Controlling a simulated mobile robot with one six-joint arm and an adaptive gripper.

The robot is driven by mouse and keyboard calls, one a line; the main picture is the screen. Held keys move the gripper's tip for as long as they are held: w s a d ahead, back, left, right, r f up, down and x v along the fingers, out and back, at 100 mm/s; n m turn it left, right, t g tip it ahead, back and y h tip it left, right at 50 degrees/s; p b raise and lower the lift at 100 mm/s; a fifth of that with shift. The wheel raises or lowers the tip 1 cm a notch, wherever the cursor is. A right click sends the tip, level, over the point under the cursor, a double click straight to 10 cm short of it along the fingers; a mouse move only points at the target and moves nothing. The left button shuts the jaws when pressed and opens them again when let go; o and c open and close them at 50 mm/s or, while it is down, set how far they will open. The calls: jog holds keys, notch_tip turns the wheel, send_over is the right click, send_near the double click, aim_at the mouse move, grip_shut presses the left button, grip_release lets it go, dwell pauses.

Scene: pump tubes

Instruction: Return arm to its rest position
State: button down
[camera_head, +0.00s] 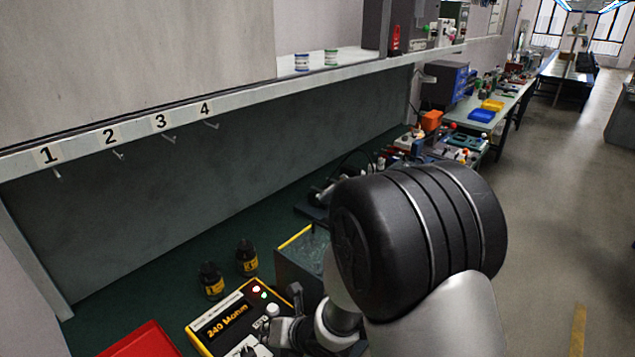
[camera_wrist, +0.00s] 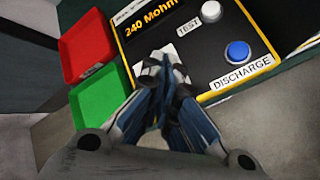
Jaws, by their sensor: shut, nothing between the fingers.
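My gripper (camera_wrist: 160,68) shows in the wrist view with its fingertips together and nothing between them. It is above the near edge of a tester box (camera_wrist: 190,30) that reads "240 Mohm". In the head view my gripper (camera_head: 262,338) is partly hidden behind my arm and lies over the lower right part of the tester (camera_head: 225,318). My arm reaches forward over the bench from the lower right. I cannot tell whether the fingertips touch the tester.
A red tray (camera_wrist: 87,47) and a green tray (camera_wrist: 98,98) lie left of the tester. Two dark bottles (camera_head: 211,281) stand behind it. Numbered hooks (camera_head: 118,154) hang empty under the shelf. A dark yellow-edged box (camera_head: 300,262) is close to my arm. Open floor (camera_head: 560,200) lies right.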

jog(key=w+d+r+m+t+h, duration=0.1)
jog(key=w+d+r+m+h, duration=0.1)
jog(key=w+d+r+m, duration=0.35)
jog(key=s+d+r+m+t+h, duration=0.1)
jog(key=s+d+r+m+h, duration=0.3)
jog(key=d+r+m, duration=0.65)
jog(key=s+d+r+m+g, duration=0.1)
jog(key=s+d+r+m, duration=0.2)
jog(key=s+m, duration=0.7)
jog(key=s+d+r+m+g+h, duration=0.1)
jog(key=s+d+r+m+g, duration=0.1)
jog(key=s+d+m, duration=0.4)
jog(key=s+r+m, duration=0.1)
jog(key=s+m, duration=0.3)
jog(key=s, duration=0.1)
jog(key=shift+s+m, duration=0.25)
jog(key=shift+m, duration=0.15)
